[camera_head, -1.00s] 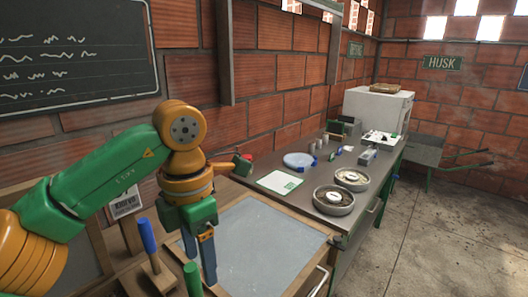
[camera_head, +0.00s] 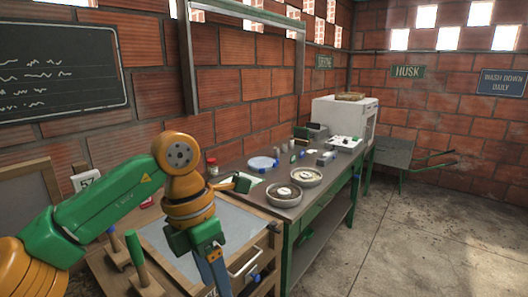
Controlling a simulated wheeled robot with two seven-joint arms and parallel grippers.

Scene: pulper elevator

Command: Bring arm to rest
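My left arm comes in from the left, with orange joints and green links. Its gripper (camera_head: 212,272) points down in front of the framed grey panel (camera_head: 168,240) of the wooden bench. The two blue fingers look apart with nothing between them. Their tips are close to the lower edge of the picture, and I cannot tell whether they touch anything. The arm hides part of the panel. My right gripper is not in view.
Two wooden-based tools, one with a blue handle (camera_head: 115,240) and one with a green handle (camera_head: 135,252), stand left of the gripper. The metal table (camera_head: 285,213) holds two round dishes, a blue-rimmed plate (camera_head: 262,164) and a red-lidded jar (camera_head: 212,167). Open concrete floor (camera_head: 400,235) lies right.

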